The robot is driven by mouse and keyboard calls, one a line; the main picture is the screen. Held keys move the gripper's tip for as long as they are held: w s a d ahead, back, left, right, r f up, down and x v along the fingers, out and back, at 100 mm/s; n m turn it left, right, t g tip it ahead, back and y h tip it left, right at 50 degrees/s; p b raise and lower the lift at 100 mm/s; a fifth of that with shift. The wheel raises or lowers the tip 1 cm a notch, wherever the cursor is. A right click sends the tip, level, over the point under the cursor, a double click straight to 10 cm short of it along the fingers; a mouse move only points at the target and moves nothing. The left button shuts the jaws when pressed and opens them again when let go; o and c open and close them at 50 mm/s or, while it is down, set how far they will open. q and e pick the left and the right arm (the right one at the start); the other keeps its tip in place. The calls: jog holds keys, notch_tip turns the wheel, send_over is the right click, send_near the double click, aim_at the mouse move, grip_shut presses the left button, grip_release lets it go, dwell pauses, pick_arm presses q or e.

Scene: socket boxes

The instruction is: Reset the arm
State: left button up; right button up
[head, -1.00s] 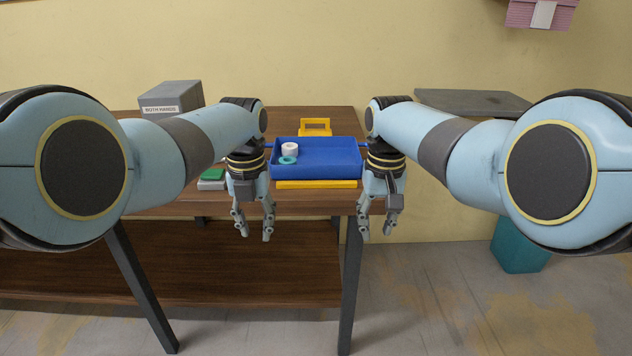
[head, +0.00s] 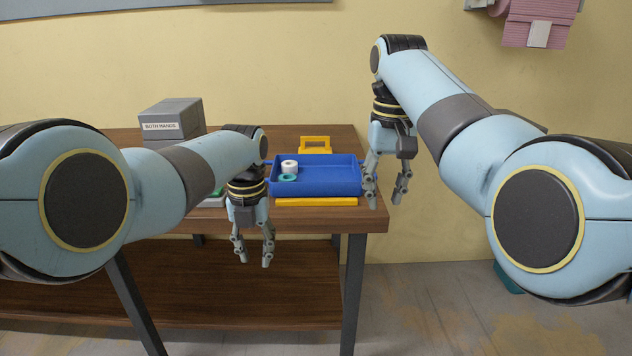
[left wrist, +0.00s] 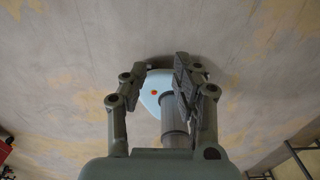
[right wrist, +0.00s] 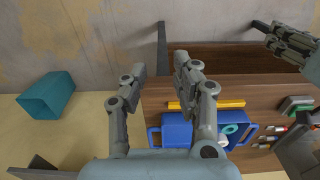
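My left gripper (head: 253,252) hangs fingers down in front of the table's front edge, open and empty. In the left wrist view its fingers (left wrist: 160,75) are apart, with only floor and my own base beyond them. My right gripper (head: 386,193) is raised higher, just right of the blue tray (head: 330,178), fingers apart and empty. In the right wrist view its open fingers (right wrist: 160,75) show above the table and the tray (right wrist: 178,130), partly covering the tray.
The blue tray on the wooden table (head: 200,226) holds a white roll (head: 290,166) and a teal ring (head: 287,177). A yellow bar (head: 316,202) lies before it. A grey box (head: 172,119) stands back left. A teal bin (right wrist: 48,97) stands on the floor.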

pick_arm(q)
jog(key=shift+s+f, duration=0.1)
